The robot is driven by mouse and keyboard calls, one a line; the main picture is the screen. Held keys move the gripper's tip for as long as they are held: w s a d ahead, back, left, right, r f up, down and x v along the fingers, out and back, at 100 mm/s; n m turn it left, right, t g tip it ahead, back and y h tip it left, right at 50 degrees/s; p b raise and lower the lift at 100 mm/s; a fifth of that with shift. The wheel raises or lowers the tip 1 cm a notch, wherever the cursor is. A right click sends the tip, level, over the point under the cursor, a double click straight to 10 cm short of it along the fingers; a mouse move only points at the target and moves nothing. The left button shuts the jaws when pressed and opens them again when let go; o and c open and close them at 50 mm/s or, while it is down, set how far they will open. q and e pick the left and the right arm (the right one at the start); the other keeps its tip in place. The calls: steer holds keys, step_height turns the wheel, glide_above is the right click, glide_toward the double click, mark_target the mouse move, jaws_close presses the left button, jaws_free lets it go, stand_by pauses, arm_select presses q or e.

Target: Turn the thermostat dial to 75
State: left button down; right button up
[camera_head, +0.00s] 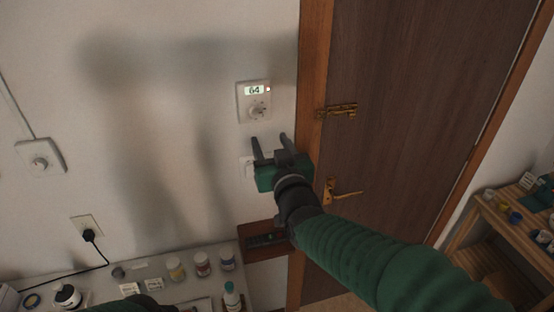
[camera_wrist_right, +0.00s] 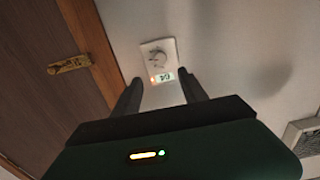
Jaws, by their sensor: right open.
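The thermostat (camera_head: 253,101) is a white plate on the wall, left of the door frame. Its lit display (camera_head: 254,90) reads 64, and the dial (camera_head: 257,112) sits below the display. My right gripper (camera_head: 269,140) is open and empty, just below the thermostat in the head view, with its fingers pointing up toward it. In the right wrist view the thermostat (camera_wrist_right: 159,61) appears upside down, beyond and between the open fingers (camera_wrist_right: 163,91). The fingers are apart from the dial.
A brown door with a brass latch (camera_head: 337,111) and brass handle (camera_head: 342,193) stands to the right. A light switch (camera_head: 247,167) is partly behind my gripper. Jars (camera_head: 202,264) stand on the counter below.

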steer(key=s, duration=0.2)
steer(key=s+d, duration=0.1)
steer(key=s, duration=0.2)
steer(key=shift+s, duration=0.2)
steer(key=shift+w, duration=0.1)
stand_by(0.4)
steer(key=shift+b, duration=0.3)
